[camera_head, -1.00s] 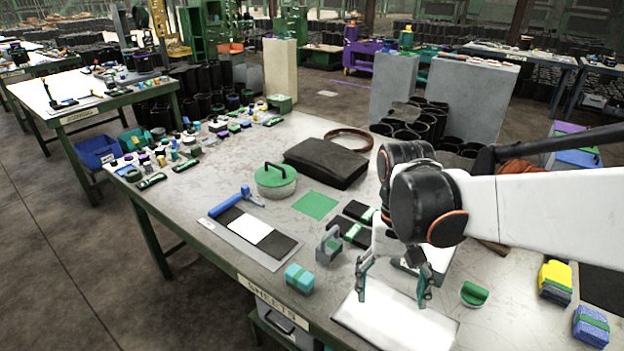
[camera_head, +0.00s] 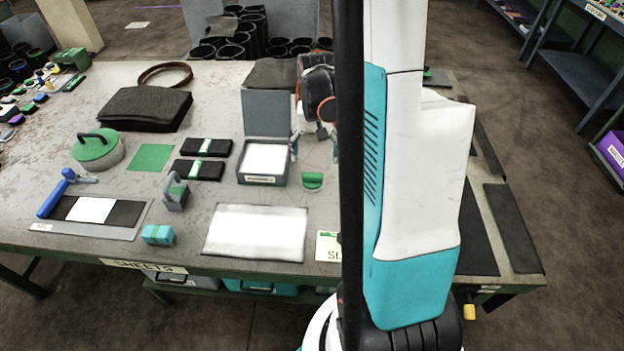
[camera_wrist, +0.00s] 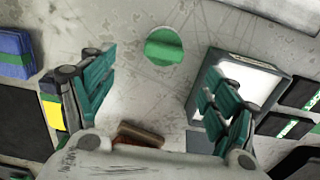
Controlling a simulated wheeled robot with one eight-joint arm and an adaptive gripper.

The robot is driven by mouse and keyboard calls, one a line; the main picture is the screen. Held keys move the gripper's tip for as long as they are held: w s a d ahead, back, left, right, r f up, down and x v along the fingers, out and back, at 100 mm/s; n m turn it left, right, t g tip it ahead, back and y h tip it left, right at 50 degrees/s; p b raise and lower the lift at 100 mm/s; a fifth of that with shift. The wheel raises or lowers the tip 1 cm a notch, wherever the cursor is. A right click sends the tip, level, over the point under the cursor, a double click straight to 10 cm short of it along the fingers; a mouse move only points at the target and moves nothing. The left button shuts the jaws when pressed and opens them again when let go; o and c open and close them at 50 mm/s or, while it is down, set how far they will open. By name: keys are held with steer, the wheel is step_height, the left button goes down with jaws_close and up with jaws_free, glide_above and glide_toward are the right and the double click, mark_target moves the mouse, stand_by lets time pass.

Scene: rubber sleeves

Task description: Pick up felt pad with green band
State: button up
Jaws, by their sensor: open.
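My gripper (camera_head: 316,142) is open and empty above the table, beside an open grey box; it also shows in the wrist view (camera_wrist: 158,80), teal fingers wide apart. Two flat dark pads with green-and-white bands, a rear one (camera_head: 207,147) and a front one (camera_head: 199,170), lie left of the box. In the wrist view they are at the right edge (camera_wrist: 303,92) (camera_wrist: 287,125). A teal block with a green band (camera_head: 157,234) lies near the front edge. A blue block with a green band (camera_wrist: 14,52) is at the wrist view's left. I cannot tell which is felt.
A round green piece (camera_head: 312,181) lies near my gripper, ahead of the fingers in the wrist view (camera_wrist: 163,46). The grey box (camera_head: 263,178) has a raised lid. A white sheet (camera_head: 256,232), a grey handled tool (camera_head: 175,192) and a green-lidded pot (camera_head: 97,150) are nearby.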

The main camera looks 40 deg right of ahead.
mark_target(313, 174)
step_height(313, 174, down, 5)
steer(key=shift+f+b, duration=0.1)
steer(key=shift+b, duration=0.6)
steer(key=f+b, duration=0.1)
steer(key=f, duration=0.2)
steer(key=f+b, duration=0.1)
steer(key=f, duration=0.1)
steer(key=shift+w+a+f+b, duration=0.1)
steer(key=shift+w+b, duration=0.25)
steer(key=shift+w, duration=0.05)
steer(key=c, duration=1.3)
step_height(313, 174, up, 20)
steer(key=p, duration=0.7)
steer(key=o, duration=0.6)
steer(key=c, duration=0.4)
